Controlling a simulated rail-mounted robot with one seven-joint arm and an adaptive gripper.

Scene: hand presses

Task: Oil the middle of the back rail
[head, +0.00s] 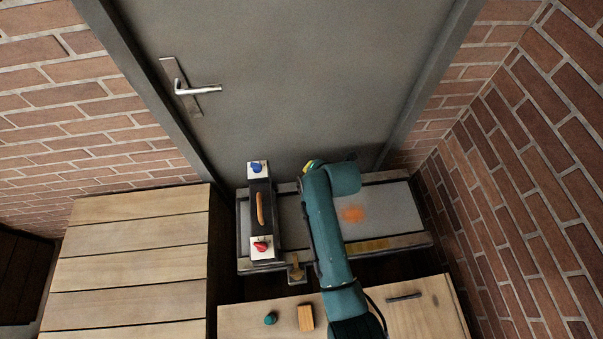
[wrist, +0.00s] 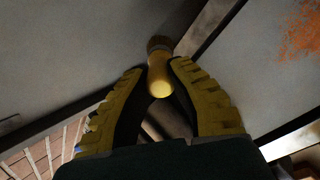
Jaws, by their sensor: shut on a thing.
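My gripper (wrist: 160,75) is shut on a yellow-handled tool (wrist: 160,82) with a dark band and brownish end, likely the oiling tool. In the wrist view the tool's end overlaps the back rail (wrist: 207,35); I cannot tell whether it touches. In the head view the back rail (head: 388,177) runs along the far edge of the grey press bed (head: 395,215). My arm hides the rail's middle and the tool there. Only a bit of yellow gripper (head: 311,165) shows, close to the rail.
A dark carriage (head: 261,185) with a wooden handle and blue and red knobs spans the bed's left part. An orange patch (head: 352,214) marks the bed. The front table (head: 370,309) holds a teal item (head: 270,319), a wooden block (head: 306,317) and a dark bar (head: 404,297). A door (head: 300,80) stands behind.

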